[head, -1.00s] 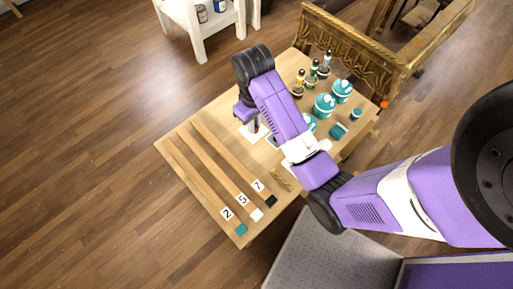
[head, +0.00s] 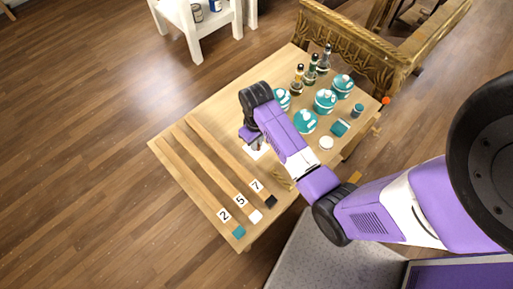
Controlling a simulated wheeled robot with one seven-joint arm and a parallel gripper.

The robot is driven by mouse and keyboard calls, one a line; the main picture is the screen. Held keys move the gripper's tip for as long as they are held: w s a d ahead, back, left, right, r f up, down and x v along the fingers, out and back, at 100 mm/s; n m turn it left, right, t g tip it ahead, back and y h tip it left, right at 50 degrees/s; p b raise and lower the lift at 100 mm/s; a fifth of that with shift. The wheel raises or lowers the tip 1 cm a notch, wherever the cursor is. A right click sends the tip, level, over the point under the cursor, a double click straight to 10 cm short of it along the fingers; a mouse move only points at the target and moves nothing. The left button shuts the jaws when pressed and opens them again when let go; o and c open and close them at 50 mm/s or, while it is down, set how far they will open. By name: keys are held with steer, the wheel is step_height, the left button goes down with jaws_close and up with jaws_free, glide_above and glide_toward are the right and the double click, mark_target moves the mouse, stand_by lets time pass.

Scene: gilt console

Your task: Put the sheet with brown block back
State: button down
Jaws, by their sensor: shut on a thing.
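My gripper (head: 257,147) points down over the middle of the wooden table, shut on the sheet with brown block. The sheet (head: 250,154) shows as a pale patch below the fingers. The block is mostly hidden by the fingers and wrist; only a little brown shows beside them. I cannot tell whether the sheet touches the tabletop.
Long wooden strips (head: 208,180) lie at left, with labels 2, 5, 7 and teal, white and black ends. Teal jars (head: 325,101), bottles (head: 311,72), a white disc (head: 326,143) and a teal block (head: 340,128) stand right. A gilt piece (head: 282,181) lies near the front.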

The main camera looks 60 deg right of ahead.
steer(key=shift+f, duration=2)
steer(key=shift+f, duration=0.2)
steer(key=c, duration=1.4)
jaws_free()
steer(key=shift+c, duration=0.2)
